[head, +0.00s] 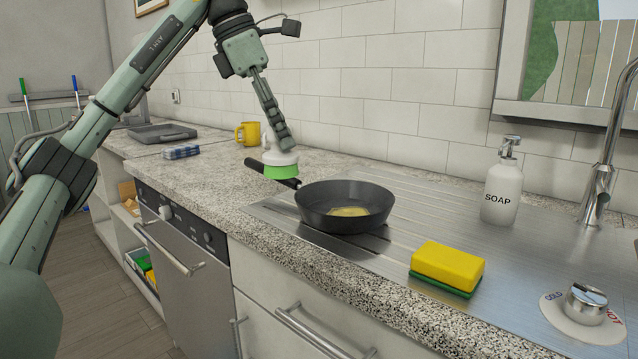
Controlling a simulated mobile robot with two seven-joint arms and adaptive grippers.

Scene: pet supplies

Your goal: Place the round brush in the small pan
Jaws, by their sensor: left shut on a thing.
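The round brush (281,170) has a white top and green bristles facing down. The small pan (346,222) is black and sits on the steel drainboard. A yellowish patch (349,211) lies on the pan's inside bottom. My right gripper is not in view.
A yellow and green sponge (446,267) lies to the right of the pan near the counter's front edge. A soap bottle (501,188) and a faucet (599,180) stand farther right. A yellow mug (248,133) stands at the back left. The drainboard (425,207) between pan and soap is clear.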

